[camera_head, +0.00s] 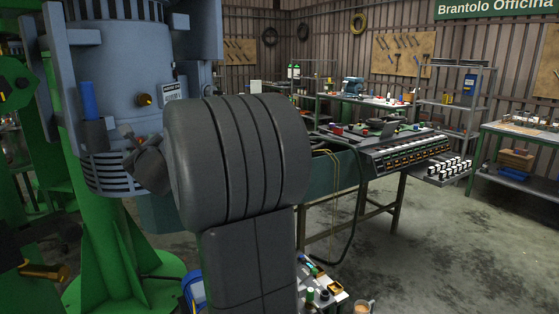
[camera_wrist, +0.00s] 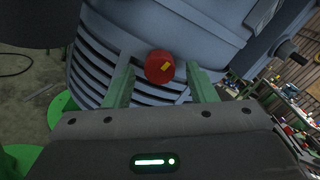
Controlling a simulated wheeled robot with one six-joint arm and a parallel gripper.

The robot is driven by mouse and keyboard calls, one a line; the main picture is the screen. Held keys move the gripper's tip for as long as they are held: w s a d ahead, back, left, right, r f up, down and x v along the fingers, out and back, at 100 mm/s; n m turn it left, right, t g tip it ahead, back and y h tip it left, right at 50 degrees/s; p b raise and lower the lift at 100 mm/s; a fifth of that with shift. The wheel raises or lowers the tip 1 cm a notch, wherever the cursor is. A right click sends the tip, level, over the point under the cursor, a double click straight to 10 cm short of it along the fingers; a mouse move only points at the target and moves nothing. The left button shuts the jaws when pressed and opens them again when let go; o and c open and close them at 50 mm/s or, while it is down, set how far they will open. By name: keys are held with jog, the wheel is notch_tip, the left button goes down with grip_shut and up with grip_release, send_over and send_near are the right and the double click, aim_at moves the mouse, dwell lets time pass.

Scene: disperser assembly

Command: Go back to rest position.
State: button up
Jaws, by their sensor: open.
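My gripper (camera_wrist: 160,88) shows in the wrist view with its two green fingers apart. A red round knob with a yellow mark (camera_wrist: 159,67) sits on the machine between and beyond the fingers; I cannot tell whether they touch it. The blue-grey disperser (camera_head: 120,75) stands at the left in the head view, on a green stand (camera_head: 125,270). Its slatted housing also fills the upper part of the wrist view (camera_wrist: 190,30). In the head view my arm covers part of the disperser, and my fingers are hidden there.
A workbench with rows of parts (camera_head: 405,150) stands behind at centre right. A low stand with small items (camera_head: 322,290) is near the front. The floor at right (camera_head: 460,250) is clear.

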jog(key=shift+s+d+m+p, duration=0.45)
jog(key=shift+s+m+p, duration=0.2)
jog(key=shift+m, duration=0.2)
jog(key=shift+s+d+m+p, duration=0.4)
jog(key=shift+s+m+p, duration=0.25)
jog(key=shift+m, duration=0.2)
jog(key=shift+f, duration=0.1)
